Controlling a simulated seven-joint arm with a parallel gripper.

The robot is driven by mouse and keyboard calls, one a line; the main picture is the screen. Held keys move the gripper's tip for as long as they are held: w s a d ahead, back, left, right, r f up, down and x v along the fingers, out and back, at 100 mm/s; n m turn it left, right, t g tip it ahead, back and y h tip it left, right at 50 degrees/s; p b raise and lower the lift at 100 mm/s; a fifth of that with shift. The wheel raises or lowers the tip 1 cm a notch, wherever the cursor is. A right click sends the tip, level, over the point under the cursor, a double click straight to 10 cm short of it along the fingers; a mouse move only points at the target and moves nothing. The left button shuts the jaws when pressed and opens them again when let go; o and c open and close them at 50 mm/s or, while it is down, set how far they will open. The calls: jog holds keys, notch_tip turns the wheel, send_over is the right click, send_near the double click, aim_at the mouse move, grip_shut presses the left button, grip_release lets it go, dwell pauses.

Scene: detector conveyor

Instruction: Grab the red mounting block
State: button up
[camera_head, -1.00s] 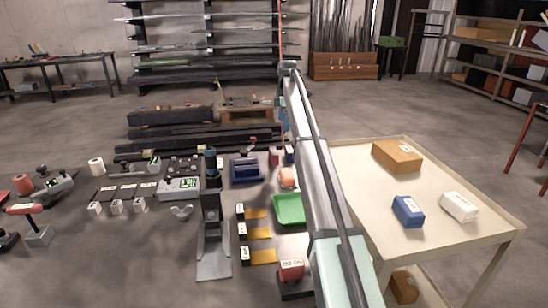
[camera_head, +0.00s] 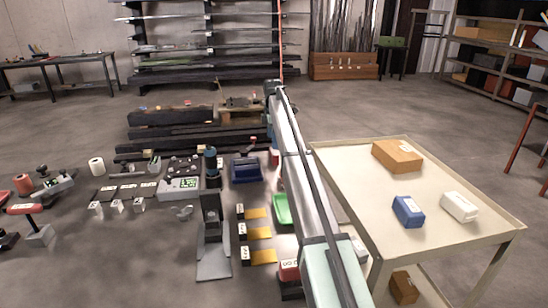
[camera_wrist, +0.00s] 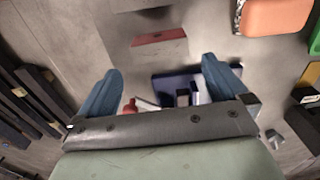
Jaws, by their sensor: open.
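A red block (camera_wrist: 160,42) lies ahead of my gripper in the wrist view, above the gap between the fingers and apart from them. A small red block (camera_head: 275,158) shows beside my arm in the head view, partly hidden by it; it looks like the same one. My gripper (camera_wrist: 163,82) is open, with two blue fingers spread and nothing held between them. In the head view my gripper cannot be made out.
A blue holder (camera_head: 246,169) sits left of the red block; it also shows between my fingers in the wrist view (camera_wrist: 180,82). A green tray (camera_head: 282,210) is partly behind my arm. Another red block (camera_head: 289,270) stands nearer. A cream cart (camera_head: 350,165) is at right.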

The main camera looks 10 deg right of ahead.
aim_at(274, 151)
jog(key=shift+d+f, duration=0.2)
jog(key=shift+f, duration=2.4)
jog(key=c, duration=1.1)
jog(key=shift+r, duration=0.15)
